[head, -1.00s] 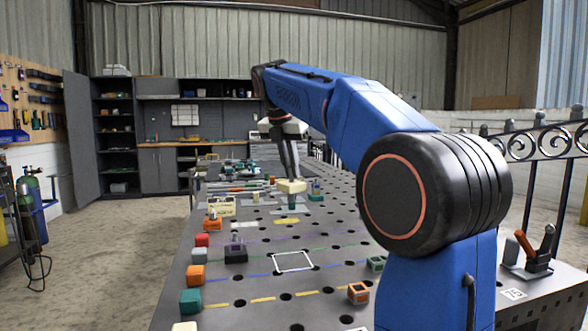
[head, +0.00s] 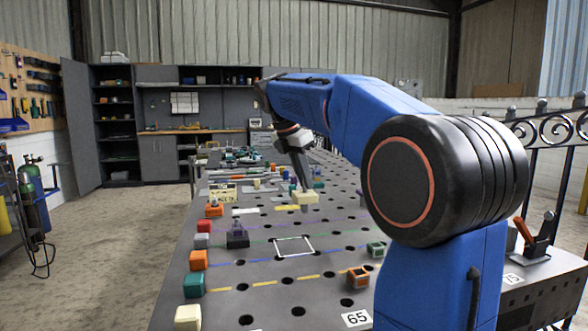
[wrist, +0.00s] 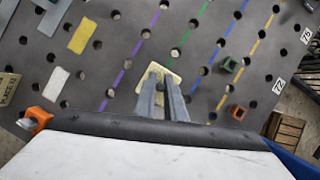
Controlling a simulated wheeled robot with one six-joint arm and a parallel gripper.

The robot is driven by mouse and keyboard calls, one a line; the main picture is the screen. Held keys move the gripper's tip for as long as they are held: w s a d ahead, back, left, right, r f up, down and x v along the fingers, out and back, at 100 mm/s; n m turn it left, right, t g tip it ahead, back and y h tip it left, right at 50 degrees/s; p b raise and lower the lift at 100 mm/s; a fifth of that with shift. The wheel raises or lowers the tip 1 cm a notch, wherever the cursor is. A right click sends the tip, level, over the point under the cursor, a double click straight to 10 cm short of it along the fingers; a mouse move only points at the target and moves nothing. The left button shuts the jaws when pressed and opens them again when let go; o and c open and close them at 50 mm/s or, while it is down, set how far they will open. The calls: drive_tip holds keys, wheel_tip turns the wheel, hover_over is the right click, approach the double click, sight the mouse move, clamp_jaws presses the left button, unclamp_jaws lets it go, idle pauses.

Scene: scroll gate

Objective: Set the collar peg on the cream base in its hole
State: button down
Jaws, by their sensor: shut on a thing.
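The cream base (head: 306,200) is under my gripper (head: 303,188), above the far middle part of the dark, perforated table. My gripper is shut, pointing down, and the cream base moves with it. In the wrist view the base (wrist: 174,78) shows as a cream square around the tips of my gripper (wrist: 162,88). The collar peg is hidden between the fingers, so its shape and tilt cannot be told. Several dark round holes show in the table around the base; which one belongs to the peg cannot be told.
A black block with a peg (head: 237,237) and an orange one (head: 214,208) stand at the left. Several coloured blocks line the left edge. A white square outline (head: 294,247) lies mid-table. An orange box (head: 358,278) and a green box (head: 376,249) stand at the right.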

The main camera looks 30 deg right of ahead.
sight(304, 211)
drive_tip(key=shift+s+d+f, duration=0.15)
drive_tip(key=shift+d+f, duration=0.05)
drive_tip(key=shift+f, duration=3.15)
drive_tip(key=shift+f, duration=2.2)
drive_tip(key=c, duration=1.7)
unclamp_jaws()
drive_tip(key=shift+c, duration=0.2)
drive_tip(key=w+v, duration=0.1)
drive_tip(key=v, duration=1.6)
drive_tip(key=shift+s+a+r, duration=0.15)
drive_tip(key=shift+s+r, duration=0.05)
drive_tip(key=shift+s, duration=0.2)
